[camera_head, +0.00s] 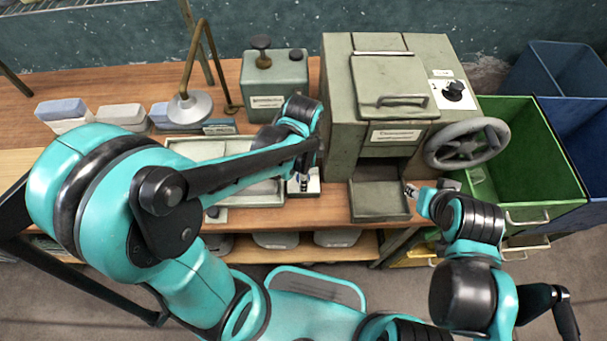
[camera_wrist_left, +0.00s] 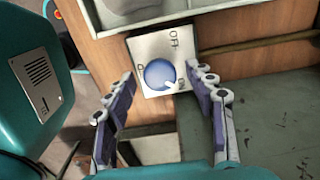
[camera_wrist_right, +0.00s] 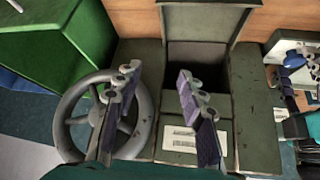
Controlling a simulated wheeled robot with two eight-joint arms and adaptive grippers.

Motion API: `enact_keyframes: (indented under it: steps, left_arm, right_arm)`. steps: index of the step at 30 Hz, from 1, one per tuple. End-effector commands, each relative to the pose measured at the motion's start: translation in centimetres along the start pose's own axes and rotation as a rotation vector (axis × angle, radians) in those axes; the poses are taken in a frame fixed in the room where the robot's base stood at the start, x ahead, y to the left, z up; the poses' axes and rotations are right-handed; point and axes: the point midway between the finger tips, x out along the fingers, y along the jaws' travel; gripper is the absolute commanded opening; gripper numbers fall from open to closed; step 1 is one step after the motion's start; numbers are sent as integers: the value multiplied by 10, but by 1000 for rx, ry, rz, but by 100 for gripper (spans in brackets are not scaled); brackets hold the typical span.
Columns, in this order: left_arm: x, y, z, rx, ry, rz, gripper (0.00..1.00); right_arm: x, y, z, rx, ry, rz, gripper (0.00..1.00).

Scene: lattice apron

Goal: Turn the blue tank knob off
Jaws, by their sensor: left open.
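The blue knob (camera_wrist_left: 160,74) sits on a white plate (camera_wrist_left: 150,47) in the left wrist view. The plate has OFF lettering near its top and more markings beside the knob. A white mark on the knob points to the lower right, toward the marking that reads like ON. My left gripper (camera_wrist_left: 160,76) is open, its fingers on either side of the knob; contact cannot be told. In the head view the left gripper (camera_head: 303,180) is over the plate (camera_head: 313,186) and hides most of the knob. My right gripper (camera_wrist_right: 158,75) is open and empty before the grey-green machine.
The grey-green machine (camera_head: 340,110) has a handwheel (camera_head: 465,146), a black dial (camera_head: 453,91) and an open lower tray (camera_head: 380,200). A green bin (camera_head: 540,170) stands at right. A shallow tray (camera_head: 215,147) and a lamp (camera_head: 190,105) are at left.

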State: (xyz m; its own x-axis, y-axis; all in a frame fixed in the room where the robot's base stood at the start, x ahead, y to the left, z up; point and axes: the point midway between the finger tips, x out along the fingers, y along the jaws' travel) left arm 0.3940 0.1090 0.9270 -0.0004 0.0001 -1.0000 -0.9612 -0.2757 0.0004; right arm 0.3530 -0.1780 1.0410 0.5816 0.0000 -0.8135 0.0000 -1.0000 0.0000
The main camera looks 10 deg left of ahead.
Motion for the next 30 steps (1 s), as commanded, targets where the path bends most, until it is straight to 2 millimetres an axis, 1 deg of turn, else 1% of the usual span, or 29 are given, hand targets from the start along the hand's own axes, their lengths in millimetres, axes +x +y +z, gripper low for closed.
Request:
enact_keyframes:
  steps: [6,7,8,9,11,12,23,30]
  left_arm:
    - [0,0,0,0,0,0,55]
    - [0,0,0,-1,0,0,49]
    - [0,0,0,-1,0,0,41]
    - [0,0,0,-1,0,0,31]
    - [0,0,0,-1,0,0,15]
    - [0,0,0,-1,0,0,5]
    - [0,0,0,-32,0,0,5]
    - [0,0,0,-161,0,0,5]
  right_arm:
    - [0,0,0,0,0,0,40]
    - [0,0,0,0,0,0,40]
    - [0,0,0,0,0,0,40]
    - [0,0,0,0,0,0,40]
    - [0,0,0,0,0,0,40]
    - [0,0,0,0,0,0,40]
    - [0,0,0,0,0,0,40]
    - [0,0,0,0,0,0,40]
